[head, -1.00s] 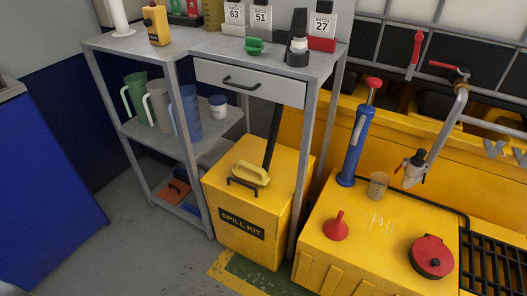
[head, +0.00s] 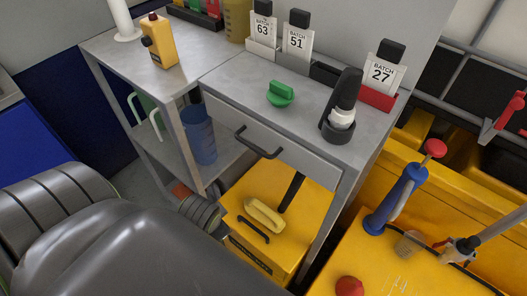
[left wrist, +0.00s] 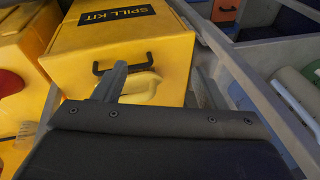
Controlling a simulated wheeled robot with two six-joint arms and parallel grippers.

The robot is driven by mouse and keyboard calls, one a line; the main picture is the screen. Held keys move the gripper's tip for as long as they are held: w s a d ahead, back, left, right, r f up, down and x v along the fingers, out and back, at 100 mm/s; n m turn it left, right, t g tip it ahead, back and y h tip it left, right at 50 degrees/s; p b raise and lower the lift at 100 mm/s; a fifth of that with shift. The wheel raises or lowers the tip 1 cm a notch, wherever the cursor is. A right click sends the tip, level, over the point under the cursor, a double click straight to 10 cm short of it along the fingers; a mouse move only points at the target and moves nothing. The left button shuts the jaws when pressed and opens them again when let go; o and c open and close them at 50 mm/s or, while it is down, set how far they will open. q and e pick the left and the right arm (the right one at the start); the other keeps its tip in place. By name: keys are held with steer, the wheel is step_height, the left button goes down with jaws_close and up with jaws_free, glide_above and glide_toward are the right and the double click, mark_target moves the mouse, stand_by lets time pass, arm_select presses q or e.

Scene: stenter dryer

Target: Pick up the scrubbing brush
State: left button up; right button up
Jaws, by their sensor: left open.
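The scrubbing brush (head: 264,215), a cream-yellow block with a rounded handle, lies on the lid of the yellow spill kit box (head: 283,258) beside its black lid handle. In the left wrist view the brush (left wrist: 141,88) is partly hidden behind a finger. My left gripper (left wrist: 160,84) is open and empty, with its fingers reaching toward the box lid on either side of the brush; I cannot tell the remaining gap. My right gripper is not in view.
A steel shelf unit with a drawer (head: 268,125) overhangs the back of the box, and its leg (head: 329,225) stands to the right. A blue pump (head: 396,200) stands on the yellow machine at right.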

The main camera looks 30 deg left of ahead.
arm_select(q)
steer(key=w+f+m, duration=0.2)
steer(key=w+m, duration=0.2)
steer(key=m+g+y, duration=0.2)
steer(key=m, duration=1.1)
glide_toward(267, 210)
steer(key=x, duration=0.5)
steer(key=shift+a+f, duration=0.2)
steer(key=shift+a, duration=0.25)
steer(key=shift+f+g, duration=0.25)
steer(key=shift+g, duration=0.05)
steer(key=b+x, duration=0.2)
steer(key=x, duration=0.5)
steer(key=shift+w+d, duration=0.15)
steer(key=shift+d, duration=0.1)
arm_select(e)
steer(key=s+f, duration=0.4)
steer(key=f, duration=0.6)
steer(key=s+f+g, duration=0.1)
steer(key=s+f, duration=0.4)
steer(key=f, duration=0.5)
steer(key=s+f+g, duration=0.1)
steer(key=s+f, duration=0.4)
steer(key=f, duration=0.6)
arm_select(q)
steer(key=shift+c, duration=0.2)
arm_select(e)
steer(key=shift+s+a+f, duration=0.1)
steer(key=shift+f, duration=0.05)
